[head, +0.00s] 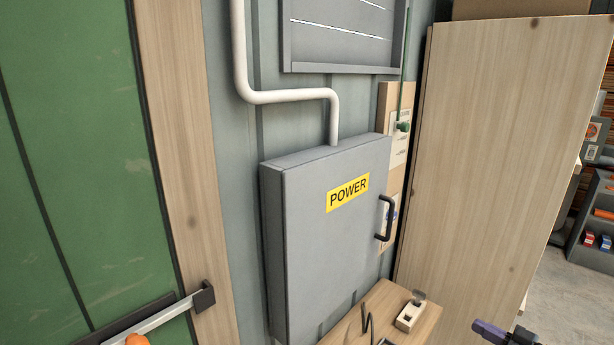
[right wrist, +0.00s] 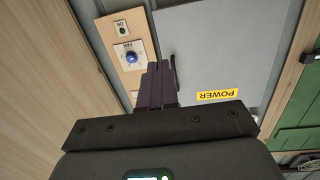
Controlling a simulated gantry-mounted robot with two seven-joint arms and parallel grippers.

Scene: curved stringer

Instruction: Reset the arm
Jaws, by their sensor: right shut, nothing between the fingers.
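My right gripper (head: 482,327) shows at the bottom right of the head view, with dark purplish fingers. In the right wrist view its fingers (right wrist: 157,72) are shut together with nothing between them. A grey cabinet (head: 310,230) with a yellow POWER label (head: 347,192) and a dark handle (head: 386,218) is on the wall. Its door looks closed. In the head view the gripper is apart from the cabinet, to the lower right of the handle. My left gripper does not show.
A tall wooden panel (head: 490,150) stands right of the cabinet. A wooden surface (head: 418,325) with small items lies below it. A green door (head: 75,150) with a push bar (head: 160,320) is at left. A blue knob (right wrist: 131,58) shows on a wall board in the wrist view.

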